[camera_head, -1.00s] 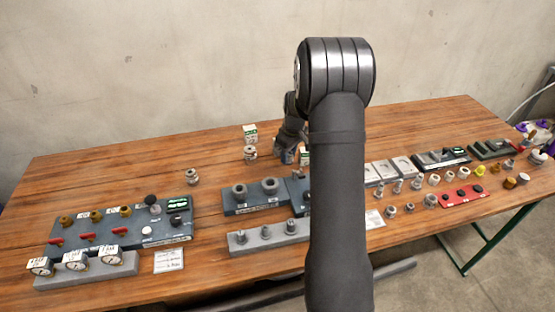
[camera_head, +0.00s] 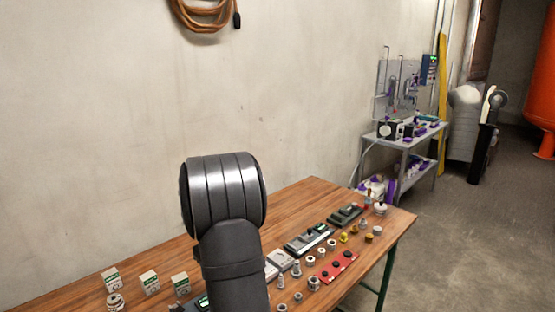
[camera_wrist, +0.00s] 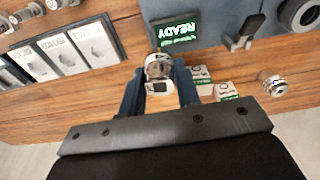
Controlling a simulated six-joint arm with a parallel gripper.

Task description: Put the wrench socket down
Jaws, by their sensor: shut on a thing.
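My gripper (camera_wrist: 159,82) shows in the wrist view, its two blue-grey fingers shut on a short, round metal piece, which I take to be the wrench socket (camera_wrist: 157,66). I cannot tell whether the socket touches the fixture or the table. In the head view my own arm hides the gripper and the socket.
Green-and-white boxes (camera_head: 149,282) and a ribbed metal fitting (camera_wrist: 273,85) stand near the gripper on the wooden table (camera_head: 312,196). Labelled grey blocks (camera_wrist: 95,45) lie on the wrist view's left. Several small fittings and a red plate (camera_head: 337,266) are at the right end.

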